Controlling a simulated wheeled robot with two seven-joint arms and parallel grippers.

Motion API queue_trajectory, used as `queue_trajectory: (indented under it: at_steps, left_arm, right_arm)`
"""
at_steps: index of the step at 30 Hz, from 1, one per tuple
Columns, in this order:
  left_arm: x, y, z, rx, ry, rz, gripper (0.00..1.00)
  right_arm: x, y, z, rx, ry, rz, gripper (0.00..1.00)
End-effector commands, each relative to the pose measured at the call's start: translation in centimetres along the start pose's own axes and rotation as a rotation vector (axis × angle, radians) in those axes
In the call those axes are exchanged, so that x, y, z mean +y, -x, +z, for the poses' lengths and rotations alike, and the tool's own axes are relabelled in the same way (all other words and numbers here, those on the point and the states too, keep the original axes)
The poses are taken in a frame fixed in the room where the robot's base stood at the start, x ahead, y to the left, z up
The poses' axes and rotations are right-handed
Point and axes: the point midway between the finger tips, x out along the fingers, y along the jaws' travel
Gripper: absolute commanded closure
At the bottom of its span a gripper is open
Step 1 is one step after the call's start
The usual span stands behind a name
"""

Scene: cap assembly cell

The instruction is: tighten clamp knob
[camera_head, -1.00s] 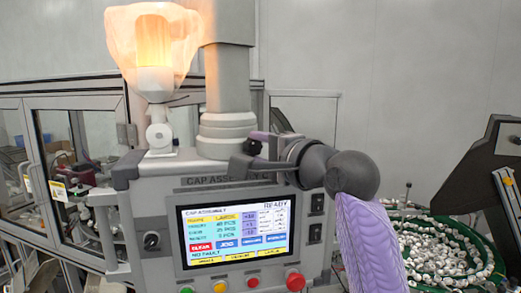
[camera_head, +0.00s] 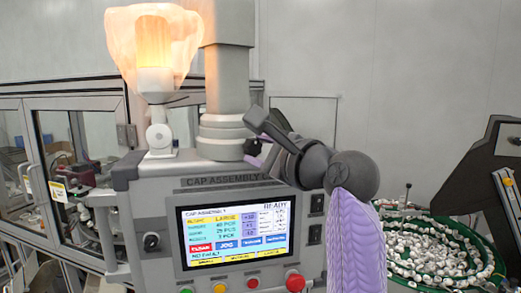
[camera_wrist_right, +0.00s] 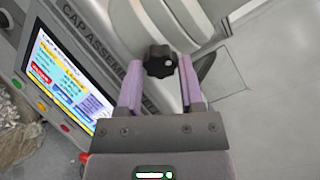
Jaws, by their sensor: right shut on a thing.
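The black lobed clamp knob (camera_wrist_right: 160,62) sits on the side of the grey column clamp in the right wrist view. The purple fingers of my right gripper (camera_wrist_right: 160,80) are on either side of it, shut on it. In the head view my right gripper (camera_head: 258,148) reaches in from the right to the grey column (camera_head: 226,130), above the panel; the knob is mostly hidden there by the fingers. My left gripper is in neither view now.
The control panel with a lit screen (camera_head: 235,232) stands just below the gripper, with a red button (camera_head: 295,281). A glowing lamp (camera_head: 155,60) is left of the column. A green bowl of white caps (camera_head: 440,250) is at right.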

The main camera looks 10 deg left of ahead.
Motion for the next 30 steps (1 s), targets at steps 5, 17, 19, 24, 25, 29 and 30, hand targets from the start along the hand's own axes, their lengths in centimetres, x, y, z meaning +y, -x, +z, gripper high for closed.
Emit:
queue_trajectory:
  at_steps: [5, 17, 19, 24, 25, 29, 30]
  left_arm:
    - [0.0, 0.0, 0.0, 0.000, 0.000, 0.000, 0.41]
    - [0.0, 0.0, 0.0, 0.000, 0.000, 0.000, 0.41]
    - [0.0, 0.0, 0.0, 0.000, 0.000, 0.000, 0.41]
    - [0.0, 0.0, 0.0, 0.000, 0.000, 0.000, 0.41]
    - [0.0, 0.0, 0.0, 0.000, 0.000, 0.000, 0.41]
    - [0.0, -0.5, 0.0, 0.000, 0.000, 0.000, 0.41]
    - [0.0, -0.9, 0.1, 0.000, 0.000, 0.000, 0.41]
  right_arm:
    - [0.1, 0.0, -0.1, 0.002, -0.012, 0.003, 1.00]
    - [0.1, 0.0, -0.1, 0.002, -0.012, 0.003, 0.31]
    - [0.1, 0.0, -0.1, 0.002, -0.011, 0.003, 0.16]
    - [0.1, 0.0, -0.1, 0.001, -0.010, 0.002, 0.16]
    - [0.1, 0.0, -0.1, 0.001, -0.010, 0.002, 0.16]
    - [0.1, 0.4, -0.1, 0.000, -0.009, 0.000, 0.16]
    - [0.2, 1.0, -0.2, -0.001, -0.009, -0.001, 0.16]
